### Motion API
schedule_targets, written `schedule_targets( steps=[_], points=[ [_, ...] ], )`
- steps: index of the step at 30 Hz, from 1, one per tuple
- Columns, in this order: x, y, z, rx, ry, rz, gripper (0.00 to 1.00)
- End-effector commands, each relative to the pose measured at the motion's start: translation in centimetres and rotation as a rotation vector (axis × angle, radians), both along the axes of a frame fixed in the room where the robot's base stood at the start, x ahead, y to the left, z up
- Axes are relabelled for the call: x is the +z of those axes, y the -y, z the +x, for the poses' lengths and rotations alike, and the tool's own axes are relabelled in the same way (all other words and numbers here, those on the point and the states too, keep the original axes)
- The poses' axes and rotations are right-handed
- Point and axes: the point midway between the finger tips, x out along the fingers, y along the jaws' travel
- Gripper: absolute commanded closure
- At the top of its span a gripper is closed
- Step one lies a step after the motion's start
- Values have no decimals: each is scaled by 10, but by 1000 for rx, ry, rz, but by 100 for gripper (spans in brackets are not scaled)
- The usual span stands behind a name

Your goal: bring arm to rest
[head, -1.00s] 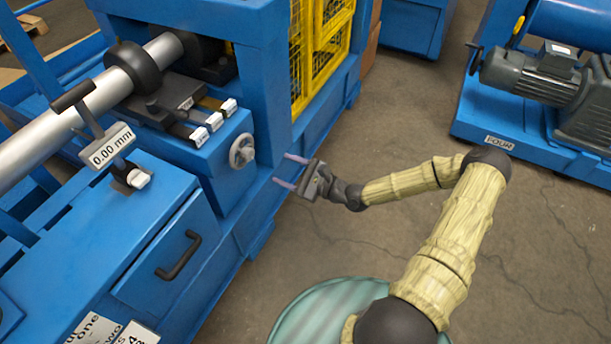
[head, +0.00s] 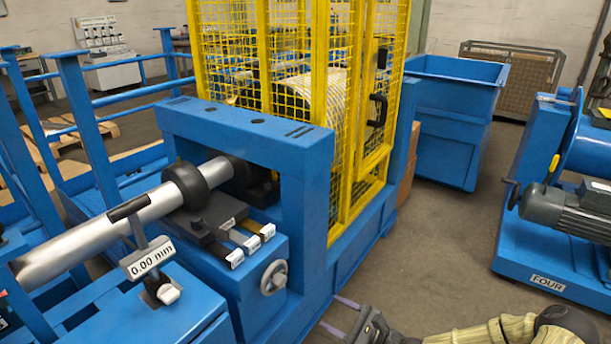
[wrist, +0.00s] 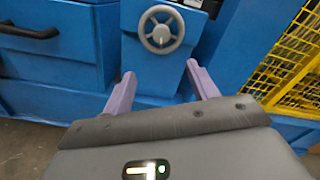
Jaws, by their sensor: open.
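My gripper (head: 340,315) is at the bottom of the head view, right of the blue machine frame, with my sleeved arm running off to the right and partly cut off by the lower edge. In the wrist view my gripper (wrist: 162,92) shows two purple fingers spread apart with nothing between them. Beyond the fingers is the blue machine front with a grey handwheel (wrist: 161,29); the handwheel also shows in the head view (head: 273,278). The fingers look apart from the handwheel.
The blue machine (head: 250,140) with a yellow mesh guard (head: 335,120) stands left of my arm. A gauge reading 0.00 mm (head: 152,258) sits by the steel shaft (head: 100,235). A blue bin (head: 455,120) stands behind. A motor unit labelled FOUR (head: 547,283) is right. Floor between is clear.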

Motion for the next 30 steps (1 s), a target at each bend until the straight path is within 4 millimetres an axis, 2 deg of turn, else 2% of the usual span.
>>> schedule_targets(
  steps=[5,8,12,17,23,30],
  points=[
    [-14,-8,-5,50,6,-194,41],
    [-27,-9,-11,108,22,-391,41],
    [-41,-4,-22,210,55,-680,41],
    [-43,12,-34,343,104,-987,41],
    [-26,35,-49,525,170,-1321,41],
    [19,57,-70,744,242,-1628,41]
  ],
)
